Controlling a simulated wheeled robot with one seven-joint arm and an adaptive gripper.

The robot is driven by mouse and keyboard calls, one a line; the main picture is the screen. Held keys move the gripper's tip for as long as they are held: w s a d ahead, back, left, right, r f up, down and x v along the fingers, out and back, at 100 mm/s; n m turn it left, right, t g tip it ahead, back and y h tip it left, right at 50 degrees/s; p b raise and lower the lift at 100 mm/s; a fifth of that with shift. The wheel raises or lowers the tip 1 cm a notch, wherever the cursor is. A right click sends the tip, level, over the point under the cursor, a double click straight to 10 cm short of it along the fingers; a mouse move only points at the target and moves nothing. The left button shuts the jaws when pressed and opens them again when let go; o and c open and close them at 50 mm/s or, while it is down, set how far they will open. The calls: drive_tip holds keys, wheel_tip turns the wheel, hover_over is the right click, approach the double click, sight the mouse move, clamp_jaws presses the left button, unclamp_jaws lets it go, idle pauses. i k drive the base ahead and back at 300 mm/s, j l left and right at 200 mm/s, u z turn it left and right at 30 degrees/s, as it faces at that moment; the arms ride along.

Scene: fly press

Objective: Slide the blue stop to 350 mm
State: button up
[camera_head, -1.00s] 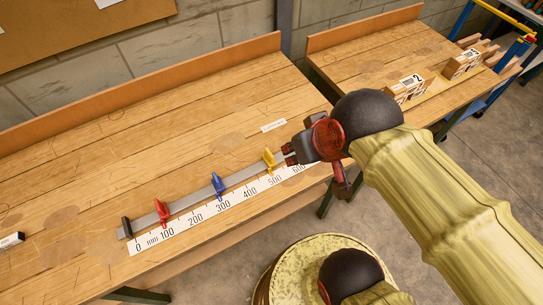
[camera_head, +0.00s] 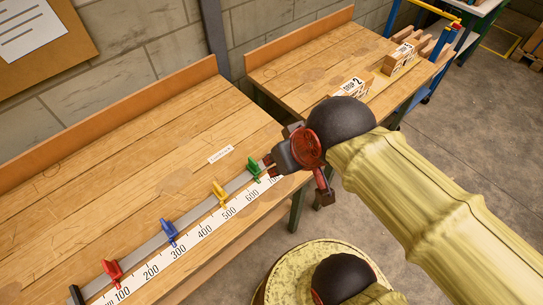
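The blue stop (camera_head: 169,234) sits on the grey rail (camera_head: 142,250), close to the 300 mark of the white mm scale (camera_head: 190,243). The red stop (camera_head: 113,272) is near 100, the yellow stop (camera_head: 219,193) near 500, and the green stop (camera_head: 254,168) past 600. My gripper (camera_head: 270,164) is beside the green stop, far up the rail to the right of the blue stop. It hides the right end of the rail. The fingers are small and seen from the side, so I cannot tell whether they are open or whether they touch the green stop.
A small label (camera_head: 220,154) lies on the wooden bench (camera_head: 130,170) behind the rail. A second bench (camera_head: 300,72) at the back right holds wooden blocks (camera_head: 353,87). The bench behind the rail is mostly clear.

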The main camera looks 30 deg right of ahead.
sight(169, 229)
drive_tip(key=u, duration=1.3)
drive_tip(key=l+u, duration=0.4)
drive_tip(key=l, duration=0.2)
